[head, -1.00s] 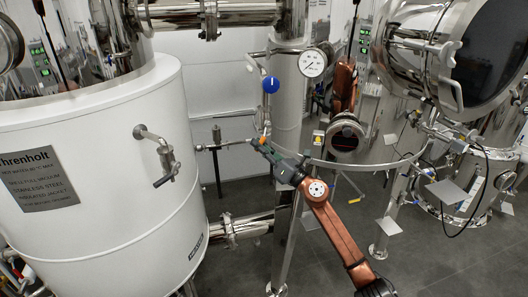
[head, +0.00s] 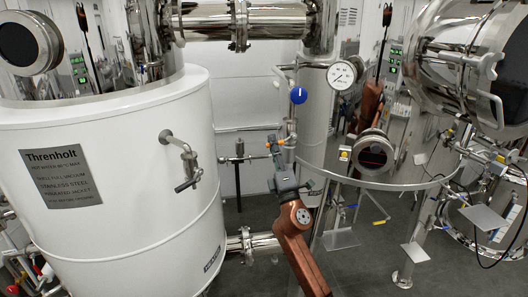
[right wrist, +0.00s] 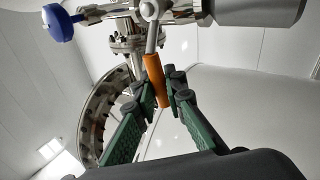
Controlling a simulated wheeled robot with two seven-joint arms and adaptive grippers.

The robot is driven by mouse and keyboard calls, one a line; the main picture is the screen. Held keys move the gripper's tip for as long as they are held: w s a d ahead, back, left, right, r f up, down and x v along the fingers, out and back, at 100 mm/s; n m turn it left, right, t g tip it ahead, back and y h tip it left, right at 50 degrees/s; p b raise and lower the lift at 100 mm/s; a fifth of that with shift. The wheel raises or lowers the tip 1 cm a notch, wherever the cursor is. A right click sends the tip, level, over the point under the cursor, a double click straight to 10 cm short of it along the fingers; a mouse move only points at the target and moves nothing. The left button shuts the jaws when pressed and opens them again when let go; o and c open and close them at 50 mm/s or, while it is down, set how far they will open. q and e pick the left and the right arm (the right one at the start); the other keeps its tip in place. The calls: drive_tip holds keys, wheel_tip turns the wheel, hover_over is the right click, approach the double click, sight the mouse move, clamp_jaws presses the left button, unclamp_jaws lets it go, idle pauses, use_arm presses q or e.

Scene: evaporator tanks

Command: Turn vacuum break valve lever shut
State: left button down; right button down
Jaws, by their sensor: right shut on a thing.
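The vacuum break valve lever has an orange handle (right wrist: 157,80), seen in the right wrist view hanging from a metal valve fitting (right wrist: 150,12). My right gripper (right wrist: 162,98) has its green fingers on either side of the handle's lower part and is shut on it. In the head view, my right gripper (head: 279,158) reaches up to the small valve piping beside the white tank, where only small bits of orange show and the lever is mostly hidden. My left gripper is not in view.
A blue knob (head: 299,95) sits just above my right gripper, with a pressure gauge (head: 341,75) to its right. The white Threnholt tank (head: 110,215) fills the left. A curved rail (head: 395,186) and steel vessels stand at the right. Grey floor (head: 375,255) shows between.

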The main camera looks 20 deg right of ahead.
drive_tip(key=shift+r+m+h+b, duration=0.3)
drive_tip(key=shift+m+h, duration=0.35)
drive_tip(key=shift+m, duration=0.25)
drive_tip(key=shift+r+m+h+b, duration=0.3)
drive_tip(key=shift+m+h, duration=0.35)
drive_tip(key=shift+m, duration=0.25)
drive_tip(key=c, duration=2.2)
unclamp_jaws()
drive_tip(key=shift+c, duration=0.2)
drive_tip(key=v, duration=1.2)
